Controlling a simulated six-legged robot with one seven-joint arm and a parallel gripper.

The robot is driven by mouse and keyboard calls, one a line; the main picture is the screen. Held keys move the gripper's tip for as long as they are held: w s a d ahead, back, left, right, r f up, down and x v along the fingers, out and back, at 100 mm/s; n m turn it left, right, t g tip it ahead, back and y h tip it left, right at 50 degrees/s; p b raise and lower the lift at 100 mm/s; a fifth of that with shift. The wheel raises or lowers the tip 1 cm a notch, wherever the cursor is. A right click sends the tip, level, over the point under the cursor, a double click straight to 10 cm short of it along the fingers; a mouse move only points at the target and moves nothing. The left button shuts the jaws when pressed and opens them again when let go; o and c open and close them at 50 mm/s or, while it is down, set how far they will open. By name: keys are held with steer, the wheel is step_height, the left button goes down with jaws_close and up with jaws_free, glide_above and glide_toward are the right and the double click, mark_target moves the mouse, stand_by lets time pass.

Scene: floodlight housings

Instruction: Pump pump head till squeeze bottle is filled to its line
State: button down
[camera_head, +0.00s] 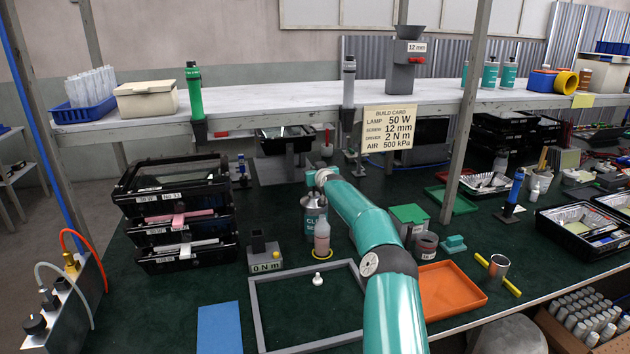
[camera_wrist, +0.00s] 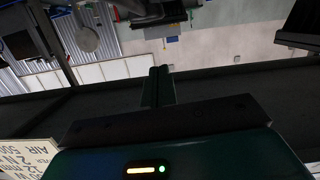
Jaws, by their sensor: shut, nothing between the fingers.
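The pump head is not clearly visible; the top of the can is under or behind the end of my arm. In the wrist view my gripper (camera_wrist: 161,74) is shut, its fingers together with nothing between them. In the head view its fingertips cannot be made out.
A white nozzle cap (camera_head: 320,279) lies in front of the bottle. A grey frame (camera_head: 254,310), a 0 N m block (camera_head: 264,252) and stacked black trays (camera_head: 185,262) are left. An orange tray (camera_head: 452,288) and a green-lidded box (camera_head: 408,214) are right. The build card (camera_head: 388,128) hangs above.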

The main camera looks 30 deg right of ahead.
steer(key=f, duration=0.1)
steer(key=w+f, duration=0.1)
steer(key=f, duration=0.1)
steer(key=shift+w+d+f, duration=0.15)
steer(key=shift+w+d, duration=0.1)
steer(key=shift+d, duration=0.1)
steer(key=shift+f, duration=0.5)
